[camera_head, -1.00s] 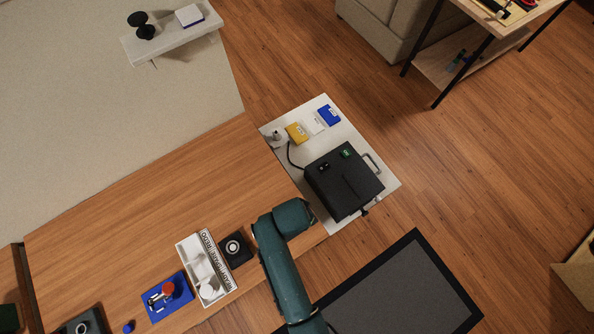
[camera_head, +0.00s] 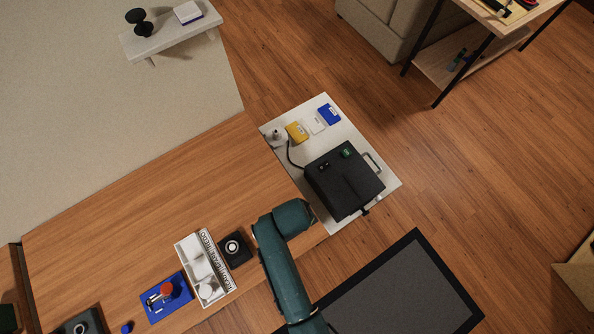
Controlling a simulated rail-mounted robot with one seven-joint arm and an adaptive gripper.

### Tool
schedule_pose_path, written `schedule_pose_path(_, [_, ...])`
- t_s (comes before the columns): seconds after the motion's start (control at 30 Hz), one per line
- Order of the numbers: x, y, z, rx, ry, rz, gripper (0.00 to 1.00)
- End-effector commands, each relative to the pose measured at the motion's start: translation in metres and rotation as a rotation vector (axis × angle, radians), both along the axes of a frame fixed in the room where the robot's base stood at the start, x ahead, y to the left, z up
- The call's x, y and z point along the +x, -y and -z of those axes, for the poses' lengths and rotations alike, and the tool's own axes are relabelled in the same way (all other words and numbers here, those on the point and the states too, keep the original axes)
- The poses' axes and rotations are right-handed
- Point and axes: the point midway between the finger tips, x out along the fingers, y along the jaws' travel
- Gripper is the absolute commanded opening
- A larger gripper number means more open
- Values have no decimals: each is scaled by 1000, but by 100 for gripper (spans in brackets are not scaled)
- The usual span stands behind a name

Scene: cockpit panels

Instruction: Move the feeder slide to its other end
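A black box-shaped device (camera_head: 344,180) sits on a white-topped table at the right end of the wooden counter. Its top has a thin groove, a small green patch (camera_head: 346,153) and small dark knobs (camera_head: 323,166). A grey handle (camera_head: 373,163) is on its right side, and a small dark part (camera_head: 365,211) sticks out at its lower right edge. No part can be told for sure as the feeder slide. My teal arm reaches up from the bottom edge and bends just left of the device. My gripper does not show.
The white table (camera_head: 387,189) also holds yellow (camera_head: 297,132), white and blue (camera_head: 329,114) boxes and a cable. Left on the counter (camera_head: 130,215) are a labelled white tray (camera_head: 217,272), a black block with a round knob (camera_head: 234,249) and a blue base (camera_head: 157,307). A dark grey mat (camera_head: 400,290) lies lower right.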

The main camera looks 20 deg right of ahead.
Motion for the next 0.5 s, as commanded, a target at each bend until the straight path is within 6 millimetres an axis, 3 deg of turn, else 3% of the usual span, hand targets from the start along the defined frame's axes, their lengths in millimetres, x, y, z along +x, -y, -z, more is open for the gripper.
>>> schedule_pose_path(0.5, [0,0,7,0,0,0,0])
